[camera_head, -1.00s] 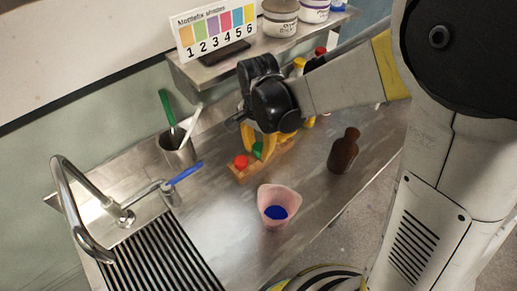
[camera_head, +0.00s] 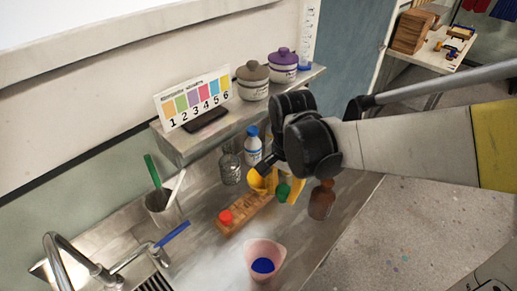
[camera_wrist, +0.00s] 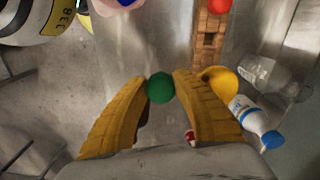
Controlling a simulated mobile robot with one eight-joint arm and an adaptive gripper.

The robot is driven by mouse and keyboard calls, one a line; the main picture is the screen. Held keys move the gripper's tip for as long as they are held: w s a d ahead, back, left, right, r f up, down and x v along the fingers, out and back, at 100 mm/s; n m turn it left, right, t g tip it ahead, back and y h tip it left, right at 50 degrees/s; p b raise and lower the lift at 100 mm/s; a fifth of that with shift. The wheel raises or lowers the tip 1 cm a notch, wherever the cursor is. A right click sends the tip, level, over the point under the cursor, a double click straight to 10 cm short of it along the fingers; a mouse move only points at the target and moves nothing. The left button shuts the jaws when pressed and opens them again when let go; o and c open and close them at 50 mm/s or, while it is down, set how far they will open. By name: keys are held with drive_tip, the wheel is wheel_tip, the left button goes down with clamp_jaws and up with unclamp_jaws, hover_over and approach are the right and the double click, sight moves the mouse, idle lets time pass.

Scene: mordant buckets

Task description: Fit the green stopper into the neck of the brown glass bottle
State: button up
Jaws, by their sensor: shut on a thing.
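The green stopper (camera_head: 283,191) is pinched between the yellow fingertips of my gripper (camera_head: 277,187). The wrist view shows it as a round green top (camera_wrist: 160,88) between both fingers (camera_wrist: 160,90). The stopper is above the counter, clear of the wooden rack. The brown glass bottle (camera_head: 321,200) stands upright on the counter, just right of my gripper in the head view. In the wrist view the bottle is mostly hidden by the fingers. I cannot tell the gap between stopper and neck.
The wooden rack (camera_head: 243,214) with a red stopper (camera_head: 226,217) lies to the left. A pink beaker with blue contents (camera_head: 264,249) stands in front. A white bottle with a blue cap (camera_head: 253,148) and a glass jar (camera_head: 230,169) stand behind. A shelf (camera_head: 190,148) overhangs the back.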

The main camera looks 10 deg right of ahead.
sight(283, 189)
drive_tip(key=shift+r, duration=0.1)
wheel_tip(283, 189, up, 5)
drive_tip(key=p, duration=0.4)
idle(0.3)
